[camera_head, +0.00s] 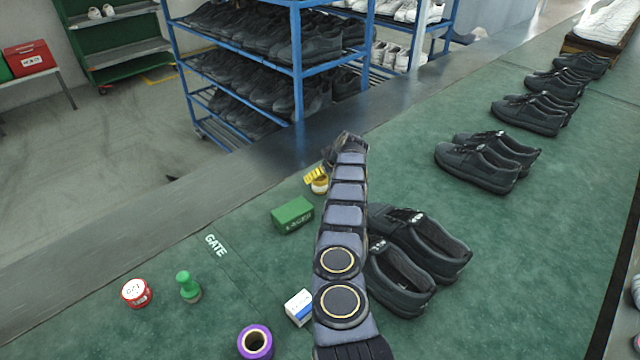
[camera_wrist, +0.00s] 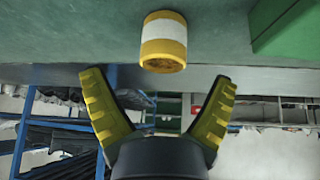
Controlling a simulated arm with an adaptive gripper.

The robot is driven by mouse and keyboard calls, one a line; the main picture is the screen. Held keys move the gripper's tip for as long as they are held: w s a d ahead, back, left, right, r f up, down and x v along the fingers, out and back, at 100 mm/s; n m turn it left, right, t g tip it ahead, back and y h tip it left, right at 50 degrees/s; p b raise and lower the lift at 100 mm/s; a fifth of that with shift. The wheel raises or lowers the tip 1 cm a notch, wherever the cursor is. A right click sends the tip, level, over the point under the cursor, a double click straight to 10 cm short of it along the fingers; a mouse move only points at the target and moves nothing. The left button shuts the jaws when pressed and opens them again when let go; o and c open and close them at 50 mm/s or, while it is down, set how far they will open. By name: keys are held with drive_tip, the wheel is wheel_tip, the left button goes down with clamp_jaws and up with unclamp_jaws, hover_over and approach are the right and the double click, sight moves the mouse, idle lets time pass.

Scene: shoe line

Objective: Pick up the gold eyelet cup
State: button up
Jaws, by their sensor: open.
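The gold eyelet cup (camera_wrist: 164,42) is a small gold cylinder with a white band, on the green bench top. In the wrist view it lies just beyond the fingertips, near the middle between them. My gripper (camera_wrist: 158,80) has two yellow ribbed fingers spread wide with nothing between them. In the head view the cup (camera_head: 320,187) shows beside the end of my arm, partly covered by a yellow finger of my gripper (camera_head: 315,175). Whether the fingers touch it cannot be told there.
A green box (camera_head: 293,215) stands close to the cup. A red-and-white tin (camera_head: 136,292), green bottle (camera_head: 189,287), purple roll (camera_head: 255,342) and white-and-blue box (camera_head: 299,307) stand nearer. Black shoes (camera_head: 415,255) sit right of my arm. Blue shoe racks (camera_head: 297,80) stand beyond the bench edge.

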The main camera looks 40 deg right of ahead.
drive_tip(key=shift+w+d+f, duration=0.15)
drive_tip(key=shift+w+f, duration=0.1)
drive_tip(key=shift+f, duration=0.4)
drive_tip(key=shift+w+f, duration=0.15)
drive_tip(key=shift+w, duration=0.05)
drive_tip(key=shift+a, duration=0.2)
drive_tip(key=c, duration=1.3)
